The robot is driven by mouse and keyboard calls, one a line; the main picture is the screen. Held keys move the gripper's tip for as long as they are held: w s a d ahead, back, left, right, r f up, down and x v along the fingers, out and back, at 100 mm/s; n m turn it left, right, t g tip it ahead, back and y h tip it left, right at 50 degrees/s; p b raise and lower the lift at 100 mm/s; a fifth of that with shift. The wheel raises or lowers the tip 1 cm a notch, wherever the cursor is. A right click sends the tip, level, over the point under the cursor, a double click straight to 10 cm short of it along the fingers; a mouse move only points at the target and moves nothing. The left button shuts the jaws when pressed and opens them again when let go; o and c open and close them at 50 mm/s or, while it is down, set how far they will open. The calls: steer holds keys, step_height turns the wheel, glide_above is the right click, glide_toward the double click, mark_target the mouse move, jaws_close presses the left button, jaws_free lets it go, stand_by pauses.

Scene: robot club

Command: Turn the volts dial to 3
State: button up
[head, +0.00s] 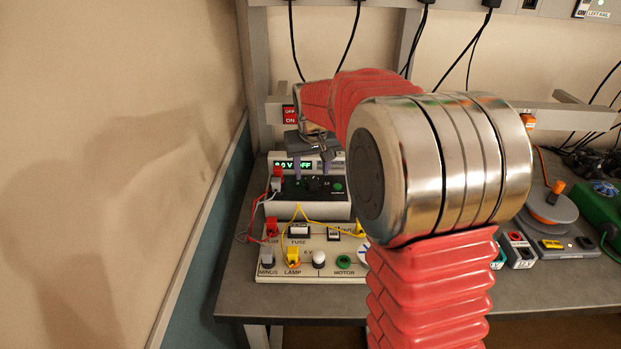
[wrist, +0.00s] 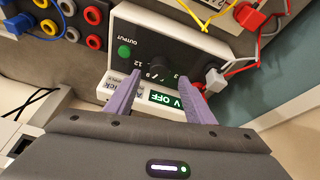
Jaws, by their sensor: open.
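The power supply (head: 312,205) is a white box with a black front panel and a lit green display (head: 293,164) that reads "V OFF", its first digits hard to read. The volts dial (wrist: 157,67) is a dark round knob on that panel, with 12, 9 and 3 readable around it; it also shows in the head view (head: 314,184). I cannot tell where its pointer stands. My gripper (wrist: 160,78) is open, its two purple fingers reaching toward the dial from either side. I cannot tell whether they touch it. The gripper is small in the head view (head: 312,167).
A green output button (wrist: 124,52) sits beside the dial. Red and grey plugs (wrist: 214,79) with cables stand at the panel's other side. A circuit board (head: 330,263) with yellow wires lies in front of the supply. A wall (head: 130,150) is close on the left.

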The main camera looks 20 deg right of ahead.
mark_target(311, 180)
steer(key=shift+x, duration=2.3)
steer(key=shift+c, duration=0.7)
steer(key=c, duration=0.9)
